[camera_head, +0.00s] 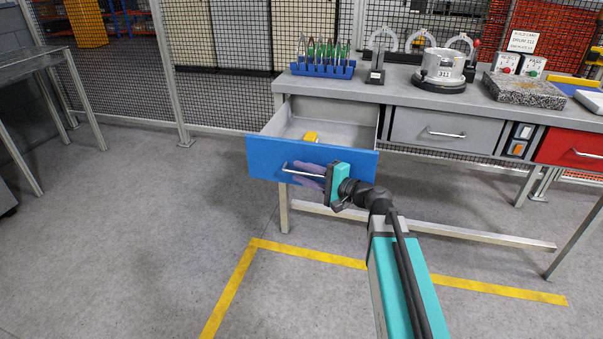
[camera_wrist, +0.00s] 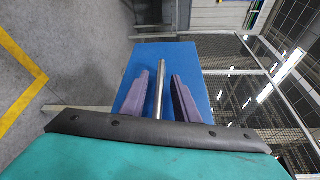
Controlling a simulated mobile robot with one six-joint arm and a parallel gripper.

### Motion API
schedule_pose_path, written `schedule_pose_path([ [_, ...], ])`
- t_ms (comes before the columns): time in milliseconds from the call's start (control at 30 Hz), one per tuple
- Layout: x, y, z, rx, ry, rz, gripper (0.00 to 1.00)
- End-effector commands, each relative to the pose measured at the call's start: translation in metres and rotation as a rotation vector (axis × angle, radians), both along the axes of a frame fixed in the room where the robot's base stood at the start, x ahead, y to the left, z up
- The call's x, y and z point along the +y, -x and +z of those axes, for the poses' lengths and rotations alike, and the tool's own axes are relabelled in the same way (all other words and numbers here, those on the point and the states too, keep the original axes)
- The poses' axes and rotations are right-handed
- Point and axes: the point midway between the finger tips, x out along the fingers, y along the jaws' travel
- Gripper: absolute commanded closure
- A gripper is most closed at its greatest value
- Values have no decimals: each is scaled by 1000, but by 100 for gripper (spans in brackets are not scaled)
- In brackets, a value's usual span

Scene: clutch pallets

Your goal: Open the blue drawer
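The blue drawer (camera_head: 350,163) is pulled well out of the workbench at its left end, and its grey inside shows. Its silver bar handle (camera_head: 301,173) is on the blue front. My gripper (camera_head: 304,176) is at that front, with its purple fingers by the handle. In the wrist view the handle (camera_wrist: 160,72) runs between the two fingers of my gripper (camera_wrist: 164,80), with a gap to the right finger. The fingers are apart and look open around the handle. The blue front (camera_wrist: 186,56) lies right behind them.
A closed grey drawer (camera_head: 415,128) and a red drawer (camera_head: 575,148) are to the right. A blue rack (camera_head: 322,70) stands on the workbench (camera_head: 365,93). The floor in front is clear, with yellow tape (camera_head: 230,290).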

Motion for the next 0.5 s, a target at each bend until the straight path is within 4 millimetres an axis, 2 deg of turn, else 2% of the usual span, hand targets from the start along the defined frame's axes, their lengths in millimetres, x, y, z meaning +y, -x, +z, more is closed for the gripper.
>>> schedule_pose_path([
  [500, -51, 45, 6, 0, 1, -3, 72],
])
